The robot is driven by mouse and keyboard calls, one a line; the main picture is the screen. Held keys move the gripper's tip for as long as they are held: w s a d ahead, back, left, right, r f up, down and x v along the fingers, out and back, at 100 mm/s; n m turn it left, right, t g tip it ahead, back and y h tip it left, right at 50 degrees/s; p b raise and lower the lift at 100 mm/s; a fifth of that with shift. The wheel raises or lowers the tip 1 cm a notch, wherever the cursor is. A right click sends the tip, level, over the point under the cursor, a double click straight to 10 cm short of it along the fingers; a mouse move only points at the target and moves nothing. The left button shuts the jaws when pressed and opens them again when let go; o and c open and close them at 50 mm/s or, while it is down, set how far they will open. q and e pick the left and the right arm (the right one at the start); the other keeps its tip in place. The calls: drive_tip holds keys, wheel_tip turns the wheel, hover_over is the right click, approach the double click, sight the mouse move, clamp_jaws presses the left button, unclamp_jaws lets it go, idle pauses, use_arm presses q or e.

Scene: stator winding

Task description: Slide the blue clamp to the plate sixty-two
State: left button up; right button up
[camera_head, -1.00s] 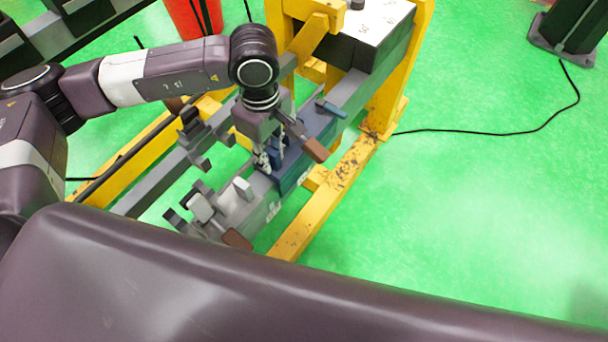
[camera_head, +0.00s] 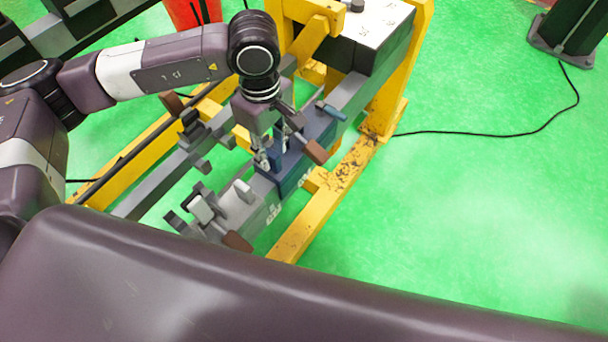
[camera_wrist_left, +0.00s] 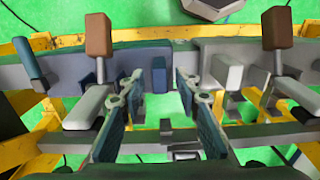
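The blue clamp (camera_head: 318,128) sits on the grey rail, with a brown-tipped lever (camera_head: 315,151) and a small teal handle (camera_head: 331,110). In the left wrist view, its upright blue block (camera_wrist_left: 158,75) stands ahead between the finger lines. My left gripper (camera_head: 275,150) is over the near end of the clamp, pointing down. Its fingers are apart, one on either side of the block in the left wrist view (camera_wrist_left: 160,90); I cannot tell whether they touch it. Small white number marks (camera_head: 272,213) on the rail's side are too small to read. My right gripper is out of view.
A grey clamp (camera_head: 228,205) with a brown lever (camera_head: 237,241) sits close by on the near end of the rail. A yellow frame (camera_head: 330,200) supports the rail. A white-topped block (camera_head: 378,30) stands at the far end. Green floor at right is open, crossed by a cable.

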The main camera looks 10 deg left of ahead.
use_arm(q)
drive_tip(key=shift+r+p, duration=1.3)
drive_tip(key=shift+r, duration=2.45)
